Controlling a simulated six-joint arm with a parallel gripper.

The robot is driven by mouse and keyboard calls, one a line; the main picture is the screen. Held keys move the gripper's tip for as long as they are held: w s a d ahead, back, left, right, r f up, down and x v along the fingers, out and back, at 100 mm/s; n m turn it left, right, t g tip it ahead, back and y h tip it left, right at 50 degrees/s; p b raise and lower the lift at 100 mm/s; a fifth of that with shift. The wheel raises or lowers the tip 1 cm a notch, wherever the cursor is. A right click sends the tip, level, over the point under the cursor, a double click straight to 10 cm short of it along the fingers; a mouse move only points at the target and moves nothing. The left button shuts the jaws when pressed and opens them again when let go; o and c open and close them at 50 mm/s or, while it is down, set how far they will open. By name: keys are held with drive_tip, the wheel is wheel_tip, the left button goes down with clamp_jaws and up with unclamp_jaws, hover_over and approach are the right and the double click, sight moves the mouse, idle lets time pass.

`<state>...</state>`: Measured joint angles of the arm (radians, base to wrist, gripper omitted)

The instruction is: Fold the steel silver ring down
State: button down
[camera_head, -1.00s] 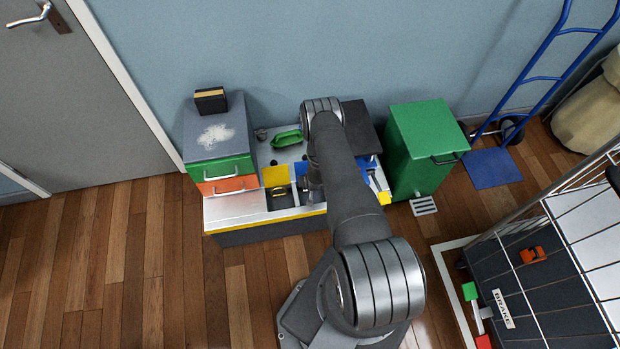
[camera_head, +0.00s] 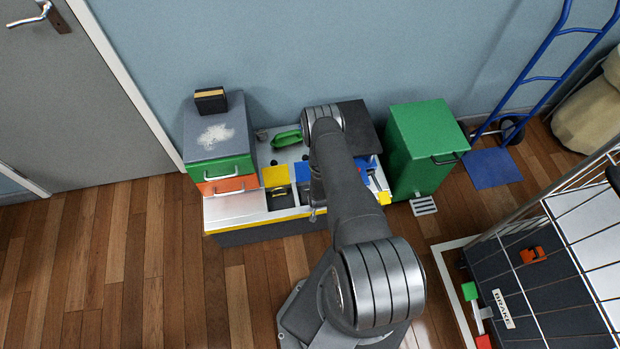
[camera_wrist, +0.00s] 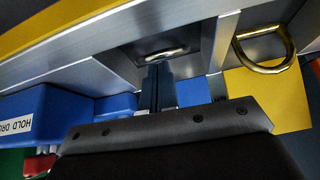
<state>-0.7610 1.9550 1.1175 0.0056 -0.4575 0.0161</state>
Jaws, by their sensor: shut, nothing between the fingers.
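The steel silver ring (camera_wrist: 165,53) shows in the wrist view as a thin bright loop, seen nearly edge-on in a grey metal recess. Whether it lies flat or stands up a little I cannot tell. My gripper (camera_wrist: 157,72) is shut and empty, its fingertips just below the ring in the picture; contact is unclear.
A brass ring (camera_wrist: 265,50) sits by a yellow plate at the right of the wrist view. A blue block with a label (camera_wrist: 45,112) is at its left.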

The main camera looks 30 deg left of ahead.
drive_tip(key=shift+s+d+f, duration=0.4)
drive_tip(key=shift+f, duration=0.2)
idle(0.3)
drive_tip(key=v, duration=1.7)
drive_tip(key=shift+d, duration=0.2)
drive_tip(key=shift+s, duration=0.1)
drive_tip(key=x, duration=1.5)
drive_tip(key=shift+a, duration=0.2)
